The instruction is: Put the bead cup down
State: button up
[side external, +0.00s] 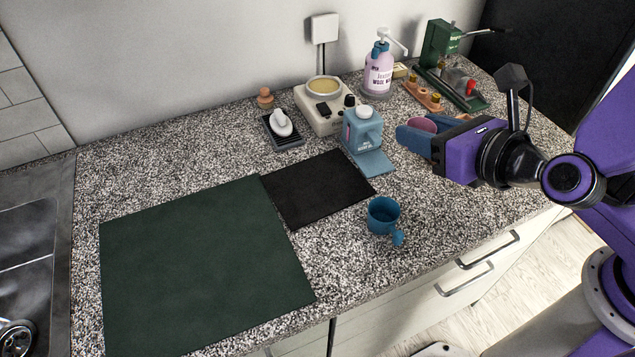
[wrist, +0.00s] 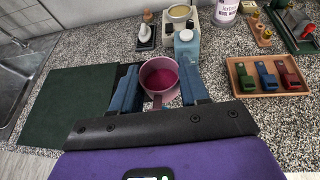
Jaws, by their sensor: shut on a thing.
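My gripper (side external: 421,129) is at the right of the side view, with its blue fingers shut on a pink cup (side external: 424,123). In the wrist view the pink cup (wrist: 159,75) sits upright between the fingers (wrist: 157,82), its rim open toward the camera and its inside deep magenta; single beads cannot be made out. The cup appears held above the speckled counter (side external: 480,205), but the fingers hide its lower part in the side view. A separate blue cup (side external: 382,213) with a handle stands on the counter near the front edge.
A green mat (side external: 200,265) and black mat (side external: 318,188) lie left. A blue bottle holder (side external: 362,130), warmer (side external: 322,105) and pump bottle (side external: 378,75) stand behind. A wooden tray (wrist: 242,90) with green, blue and red pieces lies right of the gripper. Bare counter surrounds the blue cup.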

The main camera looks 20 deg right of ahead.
jog(key=w+a+n+y, duration=0.2)
jog(key=w+a, duration=0.1)
jog(key=a, duration=0.3)
send_over(298, 193)
jog(key=f, duration=1.4)
jog(key=shift+d+f, duration=0.2)
jog(key=shift+f, duration=0.1)
jog(key=shift+w+a+f, duration=0.1)
jog(key=shift+a+f, duration=0.05)
jog(key=shift+f, duration=1.6)
jog(key=shift+f, duration=0.1)
jog(key=o, duration=1.1)
